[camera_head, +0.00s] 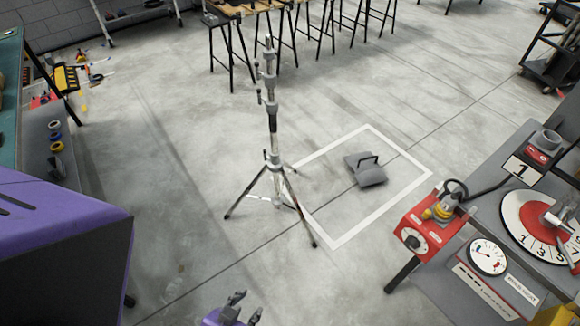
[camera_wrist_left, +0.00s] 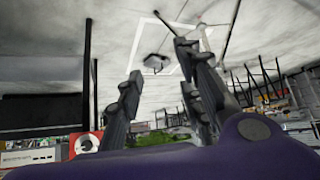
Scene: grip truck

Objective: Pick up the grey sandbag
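The grey sandbag (camera_head: 367,171) lies on the concrete floor inside a white taped outline, with a dark handle on top. It also shows in the left wrist view (camera_wrist_left: 155,62), beyond my fingers and apart from them. My left gripper (camera_head: 240,309) is at the bottom edge of the head view, well short of the sandbag. Its fingers (camera_wrist_left: 155,75) are spread apart with nothing between them in the left wrist view. My right gripper is not in view.
A silver tripod stand (camera_head: 272,140) stands on the floor left of the sandbag, its legs spread near the white outline (camera_head: 335,243). A bench with red gauges and dials (camera_head: 487,257) stands at the right. Floor between my left gripper and the sandbag is mostly clear.

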